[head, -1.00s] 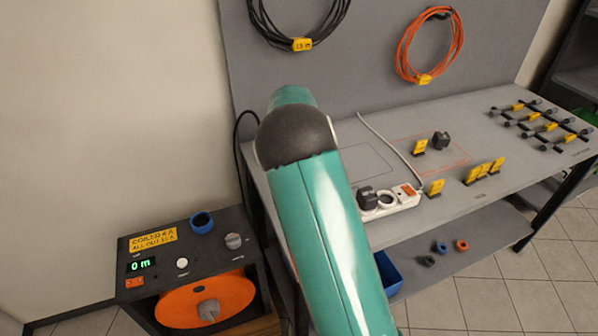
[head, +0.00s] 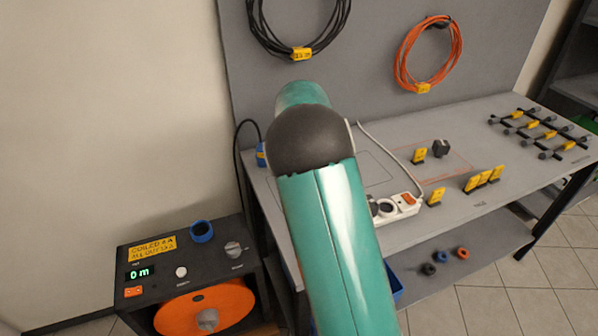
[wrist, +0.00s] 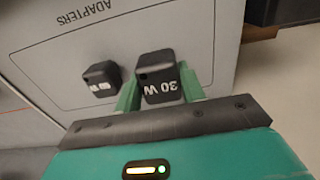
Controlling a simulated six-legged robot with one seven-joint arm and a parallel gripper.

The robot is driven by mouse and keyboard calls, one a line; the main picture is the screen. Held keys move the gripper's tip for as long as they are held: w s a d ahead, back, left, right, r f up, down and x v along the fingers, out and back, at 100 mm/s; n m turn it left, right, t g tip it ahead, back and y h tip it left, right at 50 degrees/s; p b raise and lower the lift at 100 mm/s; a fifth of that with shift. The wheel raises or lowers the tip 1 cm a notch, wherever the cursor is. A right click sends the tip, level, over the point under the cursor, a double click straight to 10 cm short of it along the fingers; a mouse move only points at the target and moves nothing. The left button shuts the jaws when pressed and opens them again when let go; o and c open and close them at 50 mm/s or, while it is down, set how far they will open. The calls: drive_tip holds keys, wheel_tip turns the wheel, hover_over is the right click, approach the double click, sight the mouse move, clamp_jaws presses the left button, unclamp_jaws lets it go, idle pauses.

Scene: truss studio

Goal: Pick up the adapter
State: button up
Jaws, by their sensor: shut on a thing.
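A black adapter marked "30 W" (wrist: 160,84) sits between the two green fingers of my gripper (wrist: 158,76) in the wrist view. The fingers are shut on its sides. Whether it touches the surface beneath cannot be told. A second dark adapter (wrist: 102,79) with a white label stands just to the left, apart from the fingers. Both are over a grey surface with an outlined area printed "ADAPTERS". In the head view my arm hides the gripper and the held adapter. Another black block (head: 440,148) stands in the red-outlined area of the workbench (head: 470,140).
A white power strip (head: 407,203) lies by the bench's front edge, partly behind my arm. Yellow tags (head: 473,184) stand to its right, and a dark rack (head: 545,132) at the far right. An orange cable reel unit (head: 186,312) stands at lower left.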

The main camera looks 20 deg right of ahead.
drive_tip(key=s+d+r, duration=0.6)
drive_tip(key=s+r, duration=0.2)
drive_tip(key=s, duration=0.2)
drive_tip(key=shift+s+d, duration=0.25)
drive_tip(key=shift+s, duration=0.1)
